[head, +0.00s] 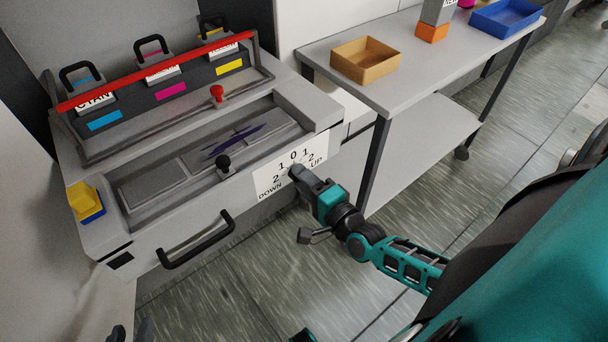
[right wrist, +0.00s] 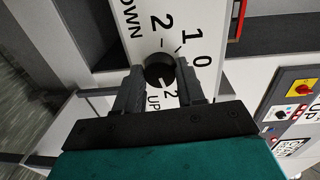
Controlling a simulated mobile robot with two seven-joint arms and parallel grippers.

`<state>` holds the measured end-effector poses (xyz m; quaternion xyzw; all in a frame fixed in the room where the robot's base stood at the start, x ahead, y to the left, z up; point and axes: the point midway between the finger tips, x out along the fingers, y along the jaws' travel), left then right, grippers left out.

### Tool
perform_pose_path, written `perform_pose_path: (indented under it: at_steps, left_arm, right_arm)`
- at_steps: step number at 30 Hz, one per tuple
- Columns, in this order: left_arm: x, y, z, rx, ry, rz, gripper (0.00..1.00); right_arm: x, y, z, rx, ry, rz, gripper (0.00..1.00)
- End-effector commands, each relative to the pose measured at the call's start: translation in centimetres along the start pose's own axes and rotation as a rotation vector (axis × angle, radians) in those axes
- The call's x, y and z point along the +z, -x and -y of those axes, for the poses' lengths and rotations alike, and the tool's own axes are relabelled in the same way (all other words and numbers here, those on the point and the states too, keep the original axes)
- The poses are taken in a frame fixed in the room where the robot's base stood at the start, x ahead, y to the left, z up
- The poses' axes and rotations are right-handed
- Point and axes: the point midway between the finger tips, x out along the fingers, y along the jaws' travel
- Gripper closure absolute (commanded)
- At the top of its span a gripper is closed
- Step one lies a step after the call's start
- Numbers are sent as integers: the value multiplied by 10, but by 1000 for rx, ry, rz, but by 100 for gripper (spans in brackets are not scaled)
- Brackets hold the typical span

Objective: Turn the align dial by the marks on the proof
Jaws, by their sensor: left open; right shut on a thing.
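The align dial (right wrist: 158,72) is a black round knob on a white scale plate (head: 267,178) marked 2, 1, 0, 1, 2 with DOWN and UP at its ends. The plate is on the machine's front. My right gripper (head: 298,173) is shut on the dial, one finger on each side in the right wrist view (right wrist: 158,85). I cannot tell which mark the dial points to. Dark blue and purple streaks (head: 236,140) lie in the grey bed behind the plate. Dark fingertips of my left gripper (head: 131,333) show at the bottom left, open and apart from the machine.
Cyan (head: 97,98), magenta and yellow units stand behind a red bar (head: 160,72). A red knob (head: 217,93), a black knob (head: 223,163) and a black drawer handle (head: 197,240) stick out. A cart (head: 420,55) carries a cardboard box (head: 365,60) and a blue tray (head: 506,17).

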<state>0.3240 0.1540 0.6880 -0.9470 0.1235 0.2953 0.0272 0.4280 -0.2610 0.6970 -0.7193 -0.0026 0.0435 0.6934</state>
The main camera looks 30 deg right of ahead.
Motion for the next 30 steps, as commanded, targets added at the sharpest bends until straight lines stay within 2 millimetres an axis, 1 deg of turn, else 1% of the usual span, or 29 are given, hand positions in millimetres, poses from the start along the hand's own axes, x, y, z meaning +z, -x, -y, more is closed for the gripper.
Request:
perform_pose_path:
  at_steps: [7,15,21,22,29,30]
  left_arm:
    - [-3,-1,-1,0,6,-6,57]
    - [-9,-3,-1,-1,7,-18,57]
    - [-10,-3,-1,-1,7,-20,57]
    - [-10,-3,-1,-1,7,-20,57]
    - [-9,-3,-1,0,5,-18,57]
    - [-9,-2,0,0,4,-18,57]
  right_arm:
    - [0,0,0,0,-61,4,92]
    - [0,0,0,1,-74,5,92]
    - [0,0,0,1,-75,4,92]
    - [0,0,0,1,-75,4,58]
    - [0,0,0,0,-73,4,36]
    - [0,0,0,0,-73,4,36]
